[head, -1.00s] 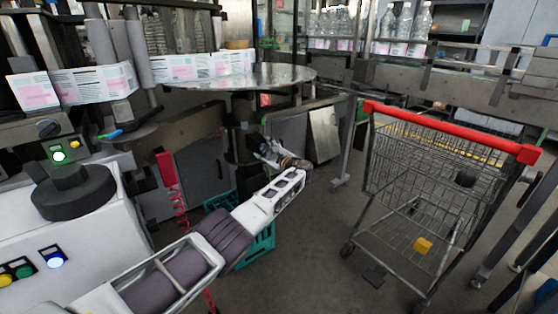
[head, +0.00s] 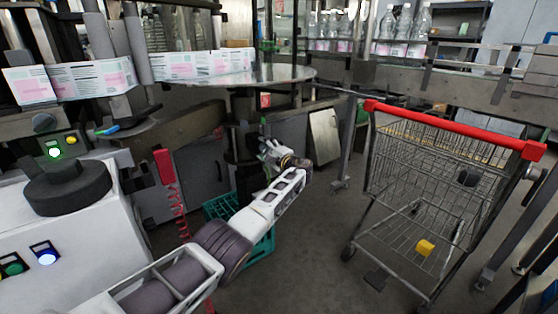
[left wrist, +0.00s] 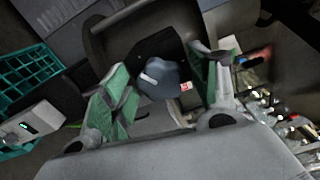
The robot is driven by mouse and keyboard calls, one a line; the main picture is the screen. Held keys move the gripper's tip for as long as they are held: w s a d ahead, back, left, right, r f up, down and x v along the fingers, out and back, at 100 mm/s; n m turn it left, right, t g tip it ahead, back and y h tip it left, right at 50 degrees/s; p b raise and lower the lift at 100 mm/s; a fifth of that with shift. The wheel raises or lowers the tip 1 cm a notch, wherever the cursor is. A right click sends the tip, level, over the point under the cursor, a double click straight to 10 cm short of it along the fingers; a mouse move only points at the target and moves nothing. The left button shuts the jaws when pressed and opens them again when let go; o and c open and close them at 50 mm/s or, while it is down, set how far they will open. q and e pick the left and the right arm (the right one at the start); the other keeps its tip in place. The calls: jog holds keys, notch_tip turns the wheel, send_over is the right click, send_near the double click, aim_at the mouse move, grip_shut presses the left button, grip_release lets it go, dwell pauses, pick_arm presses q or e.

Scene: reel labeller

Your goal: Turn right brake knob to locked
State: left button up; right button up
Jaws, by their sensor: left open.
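In the left wrist view, a dark blue-grey knob (left wrist: 162,80) with a white pointer mark sits on a black mount. It lies between the two green-padded fingers of my left gripper (left wrist: 165,88), with a gap visible toward the right finger. The gripper is open; I cannot tell whether the left finger touches the knob. In the head view my left gripper (head: 272,147) is in front of the dark machine parts below the round metal table, and I cannot make out the knob there. My right gripper is not in view.
The round metal table (head: 285,74) is above my gripper, and a green crate (head: 262,252) stands on the floor under my arm. A trolley with a red handle (head: 455,128) stands at right. A white cabinet (head: 75,235) with lit buttons and another knob (head: 45,123) are at left.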

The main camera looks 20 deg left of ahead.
pick_arm(q)
jog(key=shift+f+n+b, duration=0.15)
jog(key=shift+n+b, duration=1.35)
jog(key=shift+n, duration=1.9)
jog(key=shift+n+b, duration=0.7)
jog(key=shift+n, duration=0.9)
jog(key=shift+n+b, duration=0.6)
jog(key=shift+n, duration=2.5)
jog(key=shift+n+p, duration=0.5)
jog(key=shift+n, duration=0.3)
jog(key=shift+n+p, duration=0.55)
jog(key=shift+n, duration=0.05)
jog(key=shift+n+p, duration=0.3)
jog(key=shift+p, duration=0.1)
